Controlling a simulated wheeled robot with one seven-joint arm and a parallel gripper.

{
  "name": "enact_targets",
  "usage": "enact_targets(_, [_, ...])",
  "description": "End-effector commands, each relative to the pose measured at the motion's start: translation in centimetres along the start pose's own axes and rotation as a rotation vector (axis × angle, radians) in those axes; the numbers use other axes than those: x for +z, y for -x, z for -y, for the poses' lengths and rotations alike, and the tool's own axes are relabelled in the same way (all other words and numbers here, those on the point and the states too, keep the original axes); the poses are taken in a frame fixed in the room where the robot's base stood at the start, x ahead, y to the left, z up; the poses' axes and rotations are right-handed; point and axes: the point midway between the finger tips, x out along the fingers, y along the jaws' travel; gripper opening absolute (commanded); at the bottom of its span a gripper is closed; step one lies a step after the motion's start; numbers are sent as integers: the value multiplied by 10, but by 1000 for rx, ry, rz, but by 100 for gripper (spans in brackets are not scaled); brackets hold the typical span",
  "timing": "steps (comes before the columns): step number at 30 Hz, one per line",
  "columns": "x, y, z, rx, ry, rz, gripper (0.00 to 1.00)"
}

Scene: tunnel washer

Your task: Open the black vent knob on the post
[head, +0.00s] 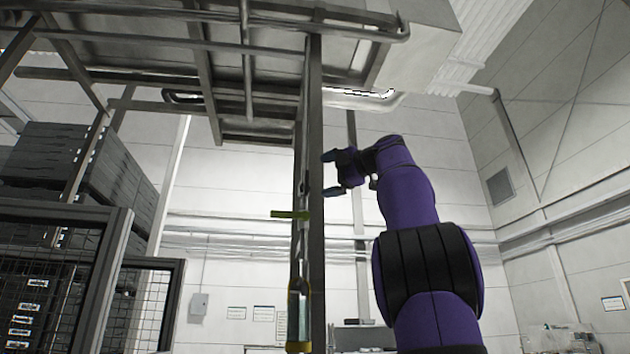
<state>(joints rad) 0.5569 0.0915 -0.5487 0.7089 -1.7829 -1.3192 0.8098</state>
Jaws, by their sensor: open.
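The grey upright post (316,250) stands in the middle of the head view and runs up to the frame overhead. My gripper (328,174) is open, with its fingers pointing left toward the post, just right of it in the picture. Nothing shows between its fingers. I cannot tell from this view how far the fingertips are from the post in depth. The black vent knob cannot be made out clearly; a small dark shape shows along the post's left side at about gripper height.
A yellow-green lever (290,214) sticks out left of the post. Below it is a clear tube (298,314) with yellow fittings. A pipe-and-beam frame (205,75) hangs overhead. A mesh fence (60,285) and dark stacked crates (75,165) stand left. The space right of my arm looks open.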

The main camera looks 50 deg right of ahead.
Motion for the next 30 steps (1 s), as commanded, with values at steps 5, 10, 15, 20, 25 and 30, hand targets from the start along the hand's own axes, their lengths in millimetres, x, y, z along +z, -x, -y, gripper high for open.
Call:
enact_targets(5, [0,22,0,0,-1,1,100])
enact_targets(10, [0,28,1,-1,-1,-1,100])
enact_targets(15, [0,28,0,-1,-1,-1,100])
enact_targets(20, [0,28,0,-1,-1,-1,100])
enact_targets(25, [0,28,0,-1,-1,-1,100])
enact_targets(30, [0,28,0,-1,0,0,100])
